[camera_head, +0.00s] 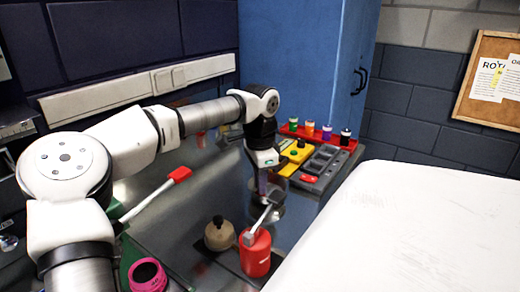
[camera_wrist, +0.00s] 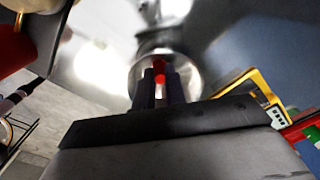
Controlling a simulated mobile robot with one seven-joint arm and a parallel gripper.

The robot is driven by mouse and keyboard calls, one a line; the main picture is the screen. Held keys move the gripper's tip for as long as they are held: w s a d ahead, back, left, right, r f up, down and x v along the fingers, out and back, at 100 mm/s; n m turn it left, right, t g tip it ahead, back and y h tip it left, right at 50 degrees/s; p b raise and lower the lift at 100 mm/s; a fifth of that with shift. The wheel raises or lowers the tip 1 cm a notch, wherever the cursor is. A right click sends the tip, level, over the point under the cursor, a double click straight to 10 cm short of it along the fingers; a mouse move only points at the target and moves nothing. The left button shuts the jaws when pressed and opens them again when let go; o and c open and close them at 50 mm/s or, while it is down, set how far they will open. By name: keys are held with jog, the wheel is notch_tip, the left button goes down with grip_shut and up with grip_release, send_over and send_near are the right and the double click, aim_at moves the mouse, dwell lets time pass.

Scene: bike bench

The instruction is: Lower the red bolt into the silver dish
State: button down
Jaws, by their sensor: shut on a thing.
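My gripper (camera_head: 262,188) points down over the far half of the bench in the head view. In the wrist view its two dark fingers (camera_wrist: 160,84) are shut on the red bolt (camera_wrist: 159,70). The silver dish (camera_wrist: 188,67) shows as a round shiny shape just beyond the fingertips, with the bolt in line with it. In the head view the dish (camera_head: 278,211) is partly hidden by the gripper and a grey handle. The bolt is too small to make out there. I cannot tell how high the bolt is above the dish floor.
A red canister (camera_head: 256,256) with a grey lever and a tan bottle (camera_head: 219,235) stand nearer. A yellow tray (camera_head: 294,155), grey tray (camera_head: 324,163) and red rack (camera_head: 316,137) of small bottles lie beyond to the right. A red-headed brush (camera_head: 180,174) lies left.

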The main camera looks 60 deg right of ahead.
jog(key=c, duration=1.4)
grip_release()
jog(key=shift+o, duration=0.2)
notch_tip(320, 180, up, 14)
jog(key=shift+f, duration=0.15)
